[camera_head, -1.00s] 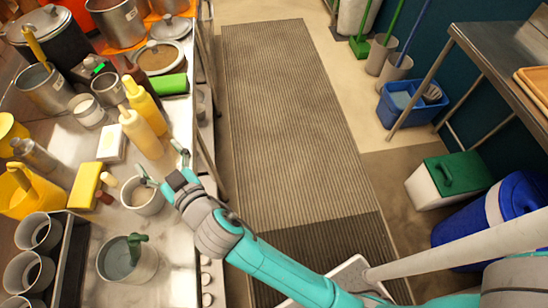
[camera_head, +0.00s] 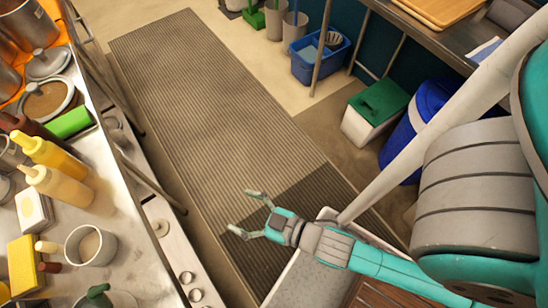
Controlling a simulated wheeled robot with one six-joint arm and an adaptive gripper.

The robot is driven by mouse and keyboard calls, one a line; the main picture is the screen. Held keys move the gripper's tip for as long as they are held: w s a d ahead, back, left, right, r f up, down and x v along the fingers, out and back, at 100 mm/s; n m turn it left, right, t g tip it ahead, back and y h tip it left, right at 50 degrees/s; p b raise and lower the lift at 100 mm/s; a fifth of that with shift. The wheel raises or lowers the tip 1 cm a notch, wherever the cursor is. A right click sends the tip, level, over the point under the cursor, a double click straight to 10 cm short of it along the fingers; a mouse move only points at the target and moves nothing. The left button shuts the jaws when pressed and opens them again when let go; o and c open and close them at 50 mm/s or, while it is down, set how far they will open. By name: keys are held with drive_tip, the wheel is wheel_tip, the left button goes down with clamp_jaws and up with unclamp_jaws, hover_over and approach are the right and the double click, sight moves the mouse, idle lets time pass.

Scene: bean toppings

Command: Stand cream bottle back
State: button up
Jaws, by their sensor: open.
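The cream bottle (camera_head: 62,188) is pale with a pointed nozzle. It stands on the metal counter (camera_head: 118,215) at the left of the view, upright as far as the slanted view shows. A yellow bottle (camera_head: 52,156) of similar shape stands just behind it. My gripper (camera_head: 241,212) is open with nothing between its fingers. It is out over the floor mat, to the right of the counter and well apart from the cream bottle.
A grey cup (camera_head: 90,246), a yellow sponge (camera_head: 22,266), a white box (camera_head: 33,211) and a green block (camera_head: 69,121) crowd the counter. The ribbed floor mat (camera_head: 200,110) is clear. A blue bin (camera_head: 320,56) and a green-lidded container (camera_head: 376,110) stand at the right.

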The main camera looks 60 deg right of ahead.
drive_tip(key=s+d+r+m+h, duration=0.1)
drive_tip(key=s+d+r, duration=0.1)
drive_tip(key=s, duration=0.5)
drive_tip(key=s+d+r+m+h, duration=0.1)
drive_tip(key=s+d+r, duration=0.1)
drive_tip(key=s, duration=0.5)
drive_tip(key=shift+s+d+g+h, duration=0.2)
drive_tip(key=shift+d+g+h, duration=0.1)
drive_tip(key=shift+d+h, duration=0.15)
